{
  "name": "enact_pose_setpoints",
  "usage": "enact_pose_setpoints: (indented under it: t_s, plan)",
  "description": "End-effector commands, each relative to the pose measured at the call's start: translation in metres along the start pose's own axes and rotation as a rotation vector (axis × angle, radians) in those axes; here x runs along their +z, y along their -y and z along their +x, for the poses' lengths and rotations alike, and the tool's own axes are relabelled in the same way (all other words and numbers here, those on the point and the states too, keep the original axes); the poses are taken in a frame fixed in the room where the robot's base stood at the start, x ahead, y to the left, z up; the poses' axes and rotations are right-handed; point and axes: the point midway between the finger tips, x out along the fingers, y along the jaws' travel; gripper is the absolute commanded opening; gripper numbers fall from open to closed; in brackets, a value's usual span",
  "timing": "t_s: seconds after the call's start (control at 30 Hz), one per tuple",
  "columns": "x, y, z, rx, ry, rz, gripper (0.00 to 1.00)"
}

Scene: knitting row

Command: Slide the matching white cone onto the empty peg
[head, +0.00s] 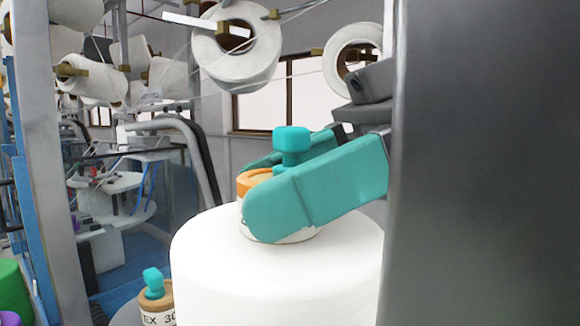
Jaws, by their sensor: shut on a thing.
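A large white cone (280,275) stands upright in the foreground, with an orange-topped core (252,182) at its upper end. My gripper (258,188) has its teal fingers on either side of this core top and is shut on the cone there. The near finger covers much of the core. A teal knob (292,140) rises above the core between the fingers. The cone's lower part is cut off by the frame's bottom edge. I cannot make out an empty peg in this view.
Several white yarn packages (238,50) hang on the rack above and behind. A second cone top labelled "EX 30" (158,318), with a teal knob, shows at the lower left. A grey post (50,150) stands at left. Green (14,290) and purple cones show at the left edge.

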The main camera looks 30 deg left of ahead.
Motion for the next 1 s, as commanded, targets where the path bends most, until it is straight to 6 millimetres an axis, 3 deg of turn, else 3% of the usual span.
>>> enact_pose_setpoints:
  t_s: [1.0]
  plan:
    - [0.057,0.0,0.023,0.002,-0.003,-0.002,0.0]
